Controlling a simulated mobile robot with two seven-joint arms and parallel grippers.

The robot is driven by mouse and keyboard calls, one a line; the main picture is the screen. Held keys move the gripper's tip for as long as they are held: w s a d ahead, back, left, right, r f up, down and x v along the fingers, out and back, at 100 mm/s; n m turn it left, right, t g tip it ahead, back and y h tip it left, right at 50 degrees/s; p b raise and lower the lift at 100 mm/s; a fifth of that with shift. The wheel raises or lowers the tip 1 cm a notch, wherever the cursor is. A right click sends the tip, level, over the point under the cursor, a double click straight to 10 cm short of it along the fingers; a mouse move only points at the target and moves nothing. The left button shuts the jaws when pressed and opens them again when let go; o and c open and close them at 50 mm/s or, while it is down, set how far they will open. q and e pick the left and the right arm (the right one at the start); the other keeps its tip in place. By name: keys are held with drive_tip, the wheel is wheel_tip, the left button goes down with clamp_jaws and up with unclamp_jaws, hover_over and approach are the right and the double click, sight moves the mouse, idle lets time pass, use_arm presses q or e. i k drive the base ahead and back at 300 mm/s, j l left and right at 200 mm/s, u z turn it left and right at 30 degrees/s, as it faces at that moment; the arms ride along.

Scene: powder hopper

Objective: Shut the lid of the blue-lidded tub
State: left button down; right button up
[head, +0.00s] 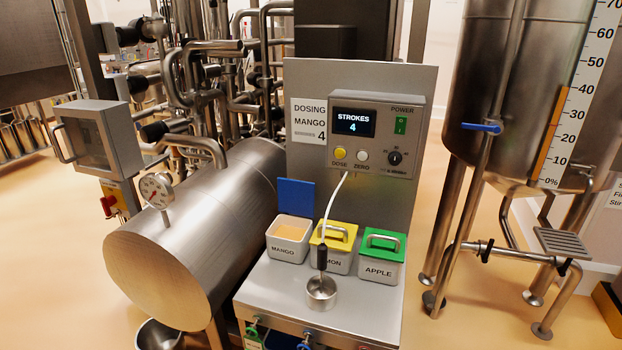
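The mango tub (289,245) stands at the left of a row of three tubs on the grey bench. Its blue lid (295,198) stands upright at the tub's back edge, so the tub is open. Pale orange powder (292,229) shows inside it. Neither of my grippers is in the head view.
The tub with the yellow lid (338,234) and the apple tub with the green lid (384,247) are shut. A metal cup (321,291) with a dark-handled tool (322,257) stands in front. A dosing panel (373,138) rises behind. The bench top (272,300) is clear at front left.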

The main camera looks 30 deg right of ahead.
sight(297, 197)
drive_tip(key=l+u, duration=0.15)
drive_tip(key=u, duration=0.25)
drive_tip(key=l+u, duration=0.15)
drive_tip(key=u, duration=0.25)
drive_tip(key=k+l+u, duration=0.25)
drive_tip(key=l, duration=0.15)
drive_tip(key=k+l+u, duration=0.25)
drive_tip(key=k+l, duration=0.1)
drive_tip(key=l, duration=0.2)
drive_tip(key=k+l+u, duration=0.15)
drive_tip(key=l, duration=0.15)
drive_tip(key=k+l, duration=0.1)
drive_tip(key=l, duration=0.15)
drive_tip(key=k+l, duration=0.35)
drive_tip(key=l, duration=0.2)
drive_tip(key=k+l+u, duration=0.1)
drive_tip(key=k+l, duration=0.3)
drive_tip(key=l, duration=0.15)
drive_tip(key=i, duration=0.5)
